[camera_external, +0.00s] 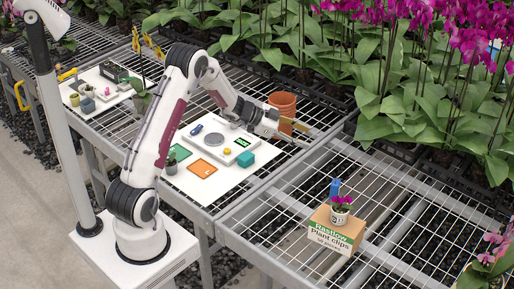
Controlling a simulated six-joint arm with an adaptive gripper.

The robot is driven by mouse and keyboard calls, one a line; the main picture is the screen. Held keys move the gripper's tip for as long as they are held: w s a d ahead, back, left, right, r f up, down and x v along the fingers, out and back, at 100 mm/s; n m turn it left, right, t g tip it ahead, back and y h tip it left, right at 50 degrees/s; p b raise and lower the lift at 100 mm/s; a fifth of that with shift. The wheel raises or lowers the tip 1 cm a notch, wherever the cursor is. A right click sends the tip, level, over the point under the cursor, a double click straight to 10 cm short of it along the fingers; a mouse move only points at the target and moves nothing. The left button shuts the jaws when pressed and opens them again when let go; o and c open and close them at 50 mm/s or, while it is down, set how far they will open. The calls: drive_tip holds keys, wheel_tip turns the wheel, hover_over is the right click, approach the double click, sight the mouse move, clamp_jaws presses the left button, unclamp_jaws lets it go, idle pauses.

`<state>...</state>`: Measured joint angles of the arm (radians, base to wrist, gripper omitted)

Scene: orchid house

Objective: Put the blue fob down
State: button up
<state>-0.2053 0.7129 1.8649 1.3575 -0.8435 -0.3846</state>
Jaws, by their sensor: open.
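I see nothing held between the fingers. The gripper is well to the right of the blue object and not touching it.
A carton (335,232) bears a potted orchid (340,210) and an upright blue item (335,188). Bare mesh surrounds the carton.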

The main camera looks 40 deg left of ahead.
drive_tip(key=a+r+n+t+y, duration=0.2)
drive_tip(key=a+r+y, duration=0.15)
drive_tip(key=r, duration=0.45)
drive_tip(key=s+a+r+n+y, duration=0.55)
drive_tip(key=s+a+r, duration=0.4)
drive_tip(key=r, duration=0.25)
drive_tip(key=s+d+n+g, duration=0.1)
drive_tip(key=s+d, duration=0.1)
drive_tip(key=s, duration=0.9)
drive_tip(key=s+d+f+n+g, duration=0.1)
drive_tip(key=s+d+n+g, duration=0.1)
drive_tip(key=s, duration=0.9)
drive_tip(key=s+d+f+n+g, duration=0.1)
drive_tip(key=s+d+g, duration=0.1)
drive_tip(key=s, duration=0.9)
drive_tip(key=shift+s+d+f+h, duration=0.25)
drive_tip(key=shift+s+d+h, duration=0.05)
drive_tip(key=shift+s+d, duration=0.1)
